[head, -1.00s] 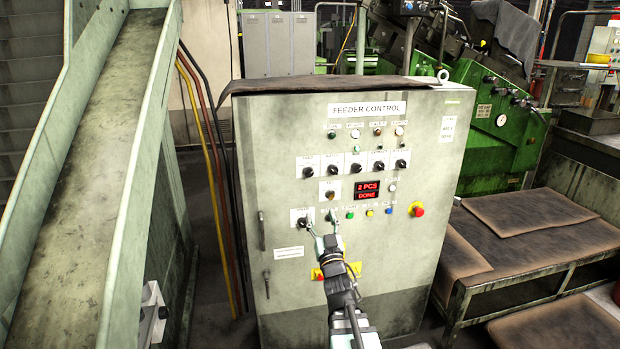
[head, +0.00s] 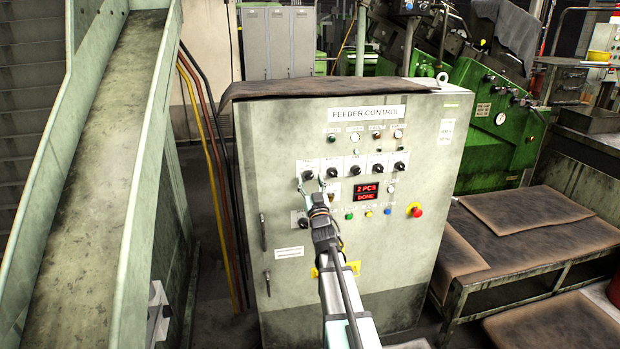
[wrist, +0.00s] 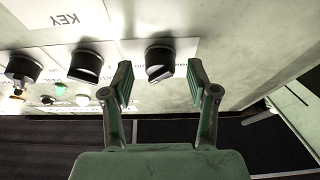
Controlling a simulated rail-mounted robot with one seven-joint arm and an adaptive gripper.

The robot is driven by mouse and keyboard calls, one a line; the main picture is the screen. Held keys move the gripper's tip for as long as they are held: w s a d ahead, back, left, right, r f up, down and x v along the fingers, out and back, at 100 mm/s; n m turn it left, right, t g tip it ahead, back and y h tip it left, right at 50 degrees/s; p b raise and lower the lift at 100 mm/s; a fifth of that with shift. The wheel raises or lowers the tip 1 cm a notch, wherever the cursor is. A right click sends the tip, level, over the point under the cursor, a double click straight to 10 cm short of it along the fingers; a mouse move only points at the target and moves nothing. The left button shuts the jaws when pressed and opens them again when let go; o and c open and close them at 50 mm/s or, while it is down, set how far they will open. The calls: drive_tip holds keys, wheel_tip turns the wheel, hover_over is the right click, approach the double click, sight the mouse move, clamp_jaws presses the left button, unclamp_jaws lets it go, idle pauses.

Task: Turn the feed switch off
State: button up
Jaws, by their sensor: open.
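The feeder control panel (head: 270,150) is a grey cabinet with a row of black rotary switches. The leftmost switch (head: 308,174) of that row has a label too small to read, so I cannot confirm which is the feed switch. My gripper (head: 311,181) is at this leftmost switch, its fingers open to either side. In the wrist view, my gripper (wrist: 158,84) is open and empty, with a black knob (wrist: 159,62) just beyond the gap between the fingertips. Contact cannot be told. My gripper and arm hide part of the lower panel.
More rotary switches (head: 377,170) continue to the right. A red display (head: 366,192) reads "2 PCS DONE". A red emergency button (head: 416,211) is at the lower right. A chute (head: 95,150) stands left, a low bench (head: 525,220) right.

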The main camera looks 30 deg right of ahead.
drive_tip(key=shift+w+d+r, duration=0.1)
drive_tip(key=shift+w+r, duration=0.05)
drive_tip(key=shift+w, duration=0.25)
clamp_jaws()
